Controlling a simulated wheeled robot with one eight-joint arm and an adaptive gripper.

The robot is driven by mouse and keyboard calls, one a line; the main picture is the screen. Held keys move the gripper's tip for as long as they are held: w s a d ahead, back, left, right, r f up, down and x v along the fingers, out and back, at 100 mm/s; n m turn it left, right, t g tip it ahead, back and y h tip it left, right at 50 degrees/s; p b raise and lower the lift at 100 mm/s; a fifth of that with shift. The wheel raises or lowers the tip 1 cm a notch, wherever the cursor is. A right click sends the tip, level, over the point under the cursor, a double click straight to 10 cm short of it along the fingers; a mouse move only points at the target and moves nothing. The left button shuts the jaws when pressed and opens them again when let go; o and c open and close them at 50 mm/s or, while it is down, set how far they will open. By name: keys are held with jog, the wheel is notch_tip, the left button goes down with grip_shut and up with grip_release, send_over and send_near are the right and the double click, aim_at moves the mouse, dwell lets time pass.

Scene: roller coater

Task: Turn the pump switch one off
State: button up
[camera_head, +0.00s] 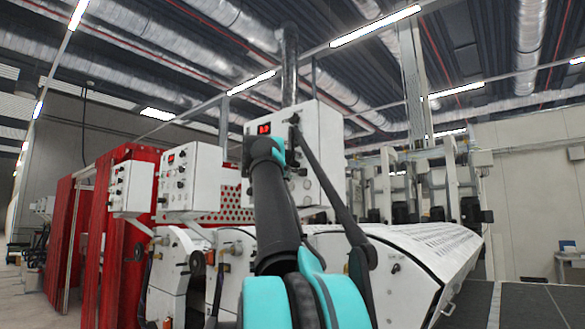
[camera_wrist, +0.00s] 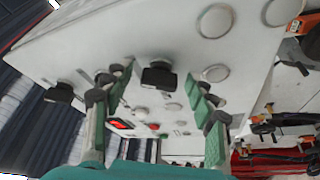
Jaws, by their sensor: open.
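A white control box (camera_head: 318,135) with a red digital display stands ahead, partly hidden by my arm in the head view. In the wrist view its panel (camera_wrist: 150,35) fills the upper middle, tilted. A black switch knob (camera_wrist: 158,75) on it appears between the two fingers of my gripper (camera_wrist: 156,90), which is open. No contact with the knob is visible. A second black knob (camera_wrist: 60,93) lies to the left, outside the fingers. No label is readable, so I cannot tell which knob is pump switch one. My gripper is mostly hidden in the head view.
White round buttons (camera_wrist: 215,20) sit on the panel near the knob. Two more control boxes (camera_head: 190,178) (camera_head: 131,188) stand to the left by red curtains (camera_head: 98,225). A long white machine cover (camera_head: 400,265) extends below and right of the box.

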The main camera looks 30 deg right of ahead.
jog(key=shift+c, duration=0.3)
jog(key=c, duration=1.1)
jog(key=shift+n, duration=0.4)
jog(key=n+y, duration=0.1)
jog(key=n, duration=0.1)
jog(key=n+y, duration=0.1)
jog(key=n, duration=0.2)
jog(key=shift+r+n+g, duration=0.2)
jog(key=shift+n+g, duration=0.1)
jog(key=shift+g, duration=0.1)
jog(key=n+g+y, duration=0.1)
jog(key=n+g, duration=0.1)
jog(key=n, duration=0.2)
jog(key=shift+r+n, duration=0.15)
jog(key=shift+n, duration=0.15)
jog(key=o, duration=1.2)
jog(key=shift+c, duration=0.2)
